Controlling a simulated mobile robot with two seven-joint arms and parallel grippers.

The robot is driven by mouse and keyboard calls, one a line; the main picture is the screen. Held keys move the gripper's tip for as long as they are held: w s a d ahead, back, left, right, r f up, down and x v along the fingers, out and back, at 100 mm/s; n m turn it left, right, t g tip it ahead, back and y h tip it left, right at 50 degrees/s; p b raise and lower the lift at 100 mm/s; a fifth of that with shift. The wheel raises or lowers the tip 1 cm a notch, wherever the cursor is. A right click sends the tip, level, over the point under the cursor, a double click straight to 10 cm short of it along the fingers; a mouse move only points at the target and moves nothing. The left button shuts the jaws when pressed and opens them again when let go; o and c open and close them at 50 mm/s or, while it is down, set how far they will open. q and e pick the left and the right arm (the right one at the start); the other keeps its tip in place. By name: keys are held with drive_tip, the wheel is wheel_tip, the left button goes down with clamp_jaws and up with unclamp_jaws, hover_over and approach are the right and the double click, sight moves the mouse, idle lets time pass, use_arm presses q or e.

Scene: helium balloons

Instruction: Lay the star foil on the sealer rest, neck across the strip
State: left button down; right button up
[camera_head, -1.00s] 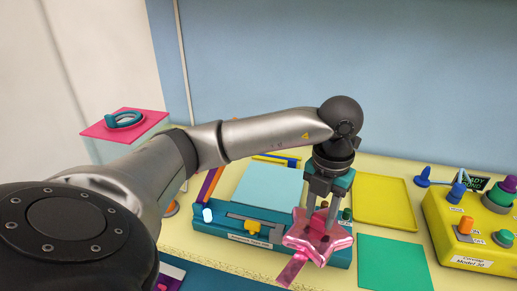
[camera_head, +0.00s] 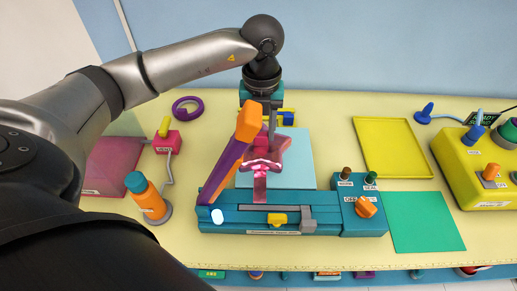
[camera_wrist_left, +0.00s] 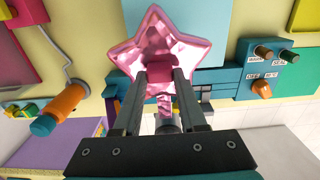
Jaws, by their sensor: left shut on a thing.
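My left gripper (camera_head: 268,128) is shut on the pink star foil (camera_head: 268,155), which also shows in the left wrist view (camera_wrist_left: 150,48). The foil hangs tilted over the light blue pad (camera_head: 300,165), with its neck (camera_head: 260,190) pointing toward the teal sealer (camera_head: 225,222). The neck's end overlaps the sealer's back edge in the head view; I cannot tell whether it touches. The sealer's grey strip (camera_head: 300,212) lies just in front. My right gripper is out of view.
An orange bottle (camera_head: 150,203) and a magenta block with a yellow lever (camera_head: 166,140) stand left. A yellow tray (camera_head: 393,147), a green mat (camera_head: 425,222) and a yellow machine (camera_head: 470,165) are on the right. Sealer knobs (camera_head: 366,206) stand right of the strip.

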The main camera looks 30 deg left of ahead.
sight(261, 144)
use_arm(q)
wheel_tip(261, 144, down, 3)
drive_tip(key=shift+d+r, duration=0.15)
drive_tip(key=shift+r, duration=0.05)
drive_tip(key=shift+f, duration=2.1)
drive_tip(key=shift+f, duration=0.2)
drive_tip(key=shift+c, duration=2.3)
unclamp_jaws()
drive_tip(key=shift+r, duration=0.1)
wheel_tip(261, 144, up, 12)
drive_tip(key=shift+r, duration=0.15)
